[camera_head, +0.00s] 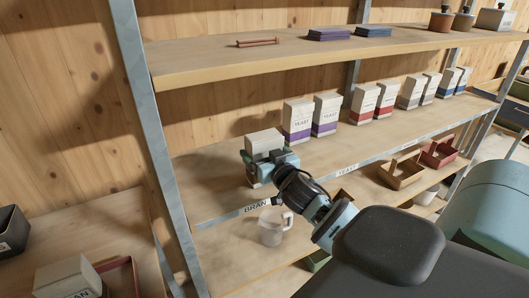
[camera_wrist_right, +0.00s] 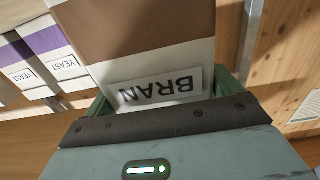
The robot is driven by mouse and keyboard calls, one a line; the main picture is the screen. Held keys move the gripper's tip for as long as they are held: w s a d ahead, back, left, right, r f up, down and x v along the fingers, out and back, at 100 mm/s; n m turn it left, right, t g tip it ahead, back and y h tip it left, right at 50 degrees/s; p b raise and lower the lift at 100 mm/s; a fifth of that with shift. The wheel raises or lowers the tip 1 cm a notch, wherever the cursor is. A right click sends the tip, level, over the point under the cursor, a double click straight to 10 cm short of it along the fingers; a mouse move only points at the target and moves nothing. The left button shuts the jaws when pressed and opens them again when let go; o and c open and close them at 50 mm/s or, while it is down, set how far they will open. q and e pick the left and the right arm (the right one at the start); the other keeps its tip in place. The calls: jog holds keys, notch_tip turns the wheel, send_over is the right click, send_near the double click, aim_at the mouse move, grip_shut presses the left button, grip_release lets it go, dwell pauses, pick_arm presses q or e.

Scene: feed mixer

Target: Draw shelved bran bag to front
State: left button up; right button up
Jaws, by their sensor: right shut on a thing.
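The bran bag (camera_head: 265,142) stands on the middle shelf (camera_head: 220,190), above the shelf-edge label BRAN (camera_head: 257,207). Its pale top shows in the head view; my gripper hides most of its front. In the right wrist view the bag (camera_wrist_right: 140,50) fills the middle, brown and white, with its BRAN label upside down. My right gripper (camera_head: 262,167) is shut on the bag, with one finger at each side of it. I cannot tell whether the bag's base touches the shelf. My left gripper is not in view.
Yeast bags with purple bands (camera_head: 298,120) stand to the right, further back. Red-banded bags (camera_head: 364,103) and others follow. A pale jug (camera_head: 274,226) stands on the shelf below. A metal post (camera_head: 150,110) rises at the left. Shelf board in front of the yeast bags is clear.

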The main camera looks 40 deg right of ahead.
jog(key=o, duration=0.8)
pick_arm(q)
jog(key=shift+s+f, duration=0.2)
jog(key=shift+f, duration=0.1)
pick_arm(e)
jog(key=v, duration=0.7)
jog(key=shift+s+a, duration=0.15)
jog(key=shift+s, duration=0.2)
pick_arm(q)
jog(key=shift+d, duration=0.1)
